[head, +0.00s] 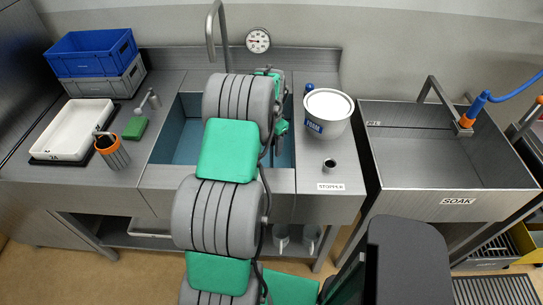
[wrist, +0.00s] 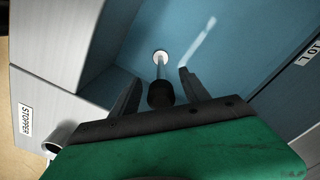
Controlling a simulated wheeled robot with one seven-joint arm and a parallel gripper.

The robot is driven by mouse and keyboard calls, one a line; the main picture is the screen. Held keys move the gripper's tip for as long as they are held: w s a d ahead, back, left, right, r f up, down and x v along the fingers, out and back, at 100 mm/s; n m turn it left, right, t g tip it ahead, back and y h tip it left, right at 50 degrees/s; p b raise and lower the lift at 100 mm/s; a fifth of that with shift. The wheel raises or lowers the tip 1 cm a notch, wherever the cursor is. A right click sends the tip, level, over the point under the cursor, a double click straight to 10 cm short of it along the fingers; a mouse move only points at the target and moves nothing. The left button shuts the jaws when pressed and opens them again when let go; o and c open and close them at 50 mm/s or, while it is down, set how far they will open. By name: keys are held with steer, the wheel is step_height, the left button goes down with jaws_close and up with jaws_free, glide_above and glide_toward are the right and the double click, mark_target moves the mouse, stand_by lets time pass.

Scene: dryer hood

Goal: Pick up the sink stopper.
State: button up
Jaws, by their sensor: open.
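In the head view my arm covers the middle of the basin (head: 180,145) and hides the stopper and the fingers.
A small metal cup (head: 330,165) stands on the counter above a "STOPPER" label (head: 330,187). A white tub (head: 327,112) stands behind it. A tall faucet (head: 215,25) rises behind the basin. A white tray (head: 75,130) and orange-striped canister (head: 112,152) are left.

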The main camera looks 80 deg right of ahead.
steer(key=shift+f, duration=0.75)
jaws_close()
